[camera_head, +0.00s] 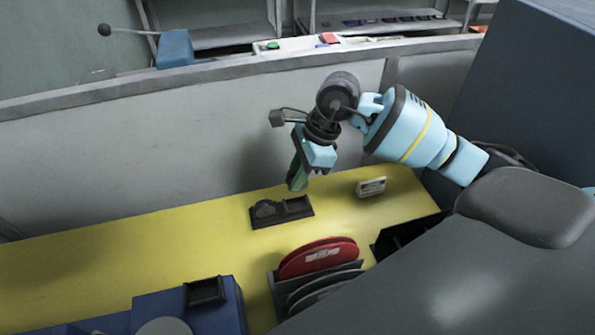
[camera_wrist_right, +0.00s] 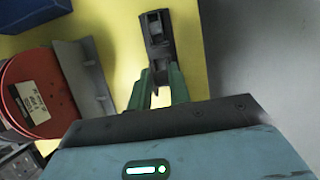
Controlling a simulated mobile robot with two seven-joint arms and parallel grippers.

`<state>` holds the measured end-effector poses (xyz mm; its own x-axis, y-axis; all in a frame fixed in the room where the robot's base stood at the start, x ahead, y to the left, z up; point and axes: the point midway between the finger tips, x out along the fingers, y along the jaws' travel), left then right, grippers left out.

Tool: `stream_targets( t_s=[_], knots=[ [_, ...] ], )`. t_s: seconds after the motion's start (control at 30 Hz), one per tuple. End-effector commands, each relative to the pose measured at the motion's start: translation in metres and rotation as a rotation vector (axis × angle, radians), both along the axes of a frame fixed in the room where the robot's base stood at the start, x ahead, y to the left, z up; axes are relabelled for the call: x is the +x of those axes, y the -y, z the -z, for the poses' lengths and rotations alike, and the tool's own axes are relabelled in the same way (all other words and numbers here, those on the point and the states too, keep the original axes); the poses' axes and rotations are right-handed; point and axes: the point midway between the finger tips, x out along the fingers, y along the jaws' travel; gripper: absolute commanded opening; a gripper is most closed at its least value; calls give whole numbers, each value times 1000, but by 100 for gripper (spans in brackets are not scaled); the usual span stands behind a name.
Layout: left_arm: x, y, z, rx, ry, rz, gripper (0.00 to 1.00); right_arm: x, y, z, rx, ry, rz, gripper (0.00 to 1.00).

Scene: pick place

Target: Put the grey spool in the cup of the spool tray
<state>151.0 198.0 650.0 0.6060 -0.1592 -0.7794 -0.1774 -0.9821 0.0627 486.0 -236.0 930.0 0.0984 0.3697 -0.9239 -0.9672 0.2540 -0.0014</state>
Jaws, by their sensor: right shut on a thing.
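The dark spool tray (camera_head: 283,219) lies on the yellow table, with a rounded grey part at its left end and a square-walled cup (camera_head: 298,205) at its right end. The tray (camera_wrist_right: 168,62) also shows in the wrist view, just beyond my fingertips. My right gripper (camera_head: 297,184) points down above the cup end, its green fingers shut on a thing. In the wrist view my right gripper (camera_wrist_right: 159,72) hides most of what it holds. I take it to be the grey spool, but cannot make out its outline. My left gripper is not in view.
A small white labelled box (camera_head: 371,187) stands right of the tray. A rack holding red discs (camera_head: 318,257) stands in front of it. A blue block with a dark holder (camera_head: 205,291) is at the front left. A grey wall runs behind the table. The table's left part is clear.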

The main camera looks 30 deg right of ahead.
Motion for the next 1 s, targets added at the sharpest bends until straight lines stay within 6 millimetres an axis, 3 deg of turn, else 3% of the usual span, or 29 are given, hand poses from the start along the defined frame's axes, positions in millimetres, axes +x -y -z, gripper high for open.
stream_targets(
  t_s=[0.27, 0.53, 1.0],
  knots=[
    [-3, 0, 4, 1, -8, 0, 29, 0, 0, 7, 0, -2, 0, 0],
    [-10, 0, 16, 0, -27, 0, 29, -1, 0, 27, -1, -5, 0, 0],
    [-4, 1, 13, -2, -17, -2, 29, 0, 0, 24, 0, 0, 0, 0]
  ],
)
